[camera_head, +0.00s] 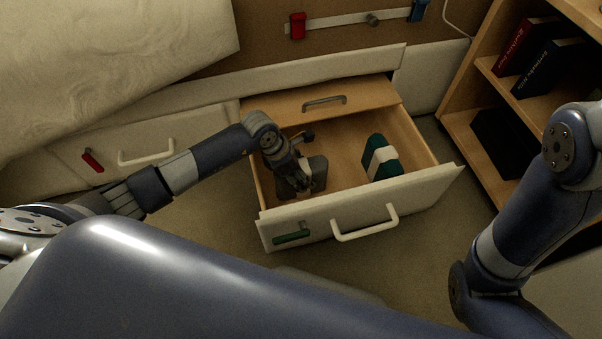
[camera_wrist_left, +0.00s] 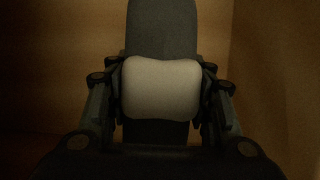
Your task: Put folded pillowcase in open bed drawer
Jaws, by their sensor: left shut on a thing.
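The open bed drawer (camera_head: 358,213) is pulled out, with wooden inner walls and a white front with a white handle. My left gripper (camera_head: 303,189) is down inside its left part, shut on a dark grey folded bundle (camera_head: 318,170) with a white band, which looks like the folded pillowcase. In the left wrist view the grey bundle (camera_wrist_left: 162,27) sits between the fingers of my left gripper (camera_wrist_left: 162,95), which clasp it at the white band. The gripper hides part of the bundle in the head view, and I cannot tell whether it touches the drawer floor. My right gripper is out of view.
A dark green bundle (camera_head: 381,158) with a white band lies in the drawer's right part. A closed drawer (camera_head: 120,157) with a red tag is at the left, below the bed. A wooden shelf (camera_head: 478,92) with books stands at the right.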

